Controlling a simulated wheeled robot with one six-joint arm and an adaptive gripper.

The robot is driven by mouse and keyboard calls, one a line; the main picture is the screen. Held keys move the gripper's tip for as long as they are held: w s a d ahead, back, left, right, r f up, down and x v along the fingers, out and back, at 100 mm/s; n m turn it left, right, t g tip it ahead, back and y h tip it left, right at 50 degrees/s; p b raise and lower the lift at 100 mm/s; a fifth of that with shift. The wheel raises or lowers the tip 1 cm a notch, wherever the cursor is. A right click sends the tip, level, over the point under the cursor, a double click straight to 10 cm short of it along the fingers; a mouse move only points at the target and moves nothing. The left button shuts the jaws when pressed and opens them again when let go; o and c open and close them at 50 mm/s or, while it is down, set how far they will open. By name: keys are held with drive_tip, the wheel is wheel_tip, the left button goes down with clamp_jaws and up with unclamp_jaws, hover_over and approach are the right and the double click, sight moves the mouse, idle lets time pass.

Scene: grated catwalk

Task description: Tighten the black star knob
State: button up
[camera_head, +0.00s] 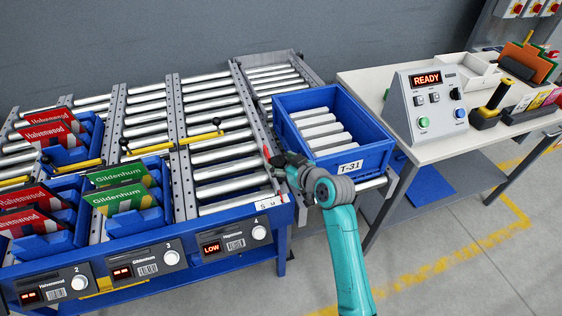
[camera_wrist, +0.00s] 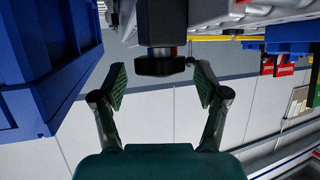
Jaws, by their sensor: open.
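The black star knob (camera_wrist: 160,66) shows in the wrist view, at the end of a dark cylindrical stem under a grey metal part. My gripper (camera_wrist: 161,84) is open, with one finger on each side of the knob and clear gaps between. The fingertips are slightly below the knob in the picture, and neither finger touches it. In the head view my gripper (camera_head: 279,163) is at the conveyor frame, beside the blue tote. There I cannot make out the knob, which seems hidden by my gripper.
The blue tote (camera_head: 362,161) marked T-31 stands close to my gripper; its wall (camera_wrist: 45,70) fills the left of the wrist view. The roller rack (camera_head: 215,145) holds blue bins with red and green packs. A control box (camera_head: 427,106) reading READY stands on the bench (camera_head: 455,150).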

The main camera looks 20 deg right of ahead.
drive_tip(key=shift+w, duration=0.15)
drive_tip(key=c, duration=1.2)
drive_tip(key=shift+o, duration=0.2)
drive_tip(key=shift+a, duration=0.1)
drive_tip(key=shift+f+h, duration=0.1)
drive_tip(key=shift+h, duration=0.2)
drive_tip(key=shift+a+m+h, duration=0.15)
drive_tip(key=shift+m+h, duration=0.35)
drive_tip(key=shift+m, duration=0.2)
drive_tip(key=shift+m+t+h, duration=0.3)
drive_tip(key=shift+m+h, duration=0.5)
drive_tip(key=shift+h, duration=0.1)
